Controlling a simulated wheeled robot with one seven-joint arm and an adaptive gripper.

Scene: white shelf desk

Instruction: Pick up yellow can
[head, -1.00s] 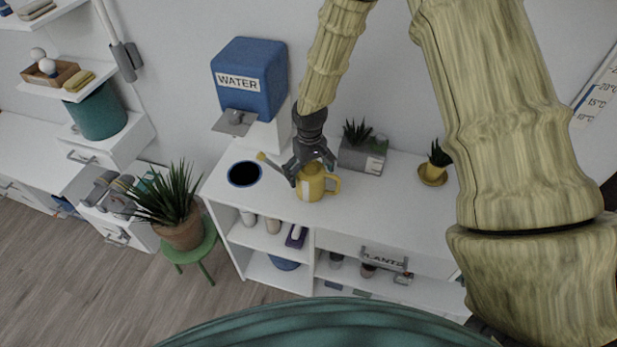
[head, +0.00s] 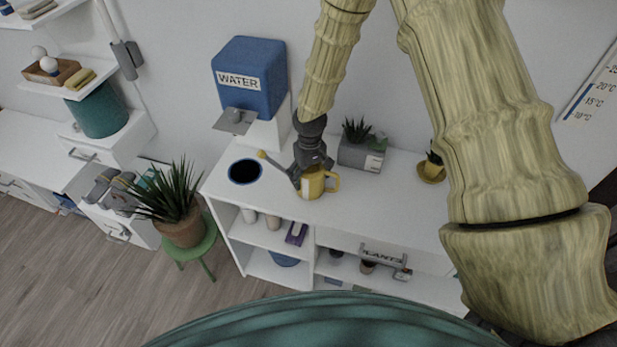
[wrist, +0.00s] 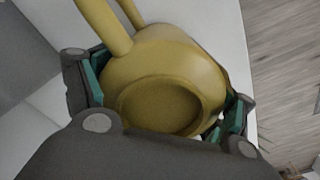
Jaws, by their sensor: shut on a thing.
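The yellow can (head: 313,187) is a watering can with a thin spout to the left and a handle to the right. It is upright on or just above the white shelf desk (head: 385,213); I cannot tell which. My gripper (head: 312,172) comes down on it from above, with its fingers around the body. In the wrist view the can (wrist: 172,72) fills the space between the teal-padded fingers of my gripper (wrist: 165,100), one on each side. The gripper is shut on the can. Its round top opening faces the camera.
A blue water dispenser (head: 250,78) stands behind left, above a dark round hole (head: 245,172) in the desk. A grey planter (head: 362,153) is close behind right. A small yellow pot (head: 432,170) stands further right. A large potted plant (head: 180,215) is on a green stool at left.

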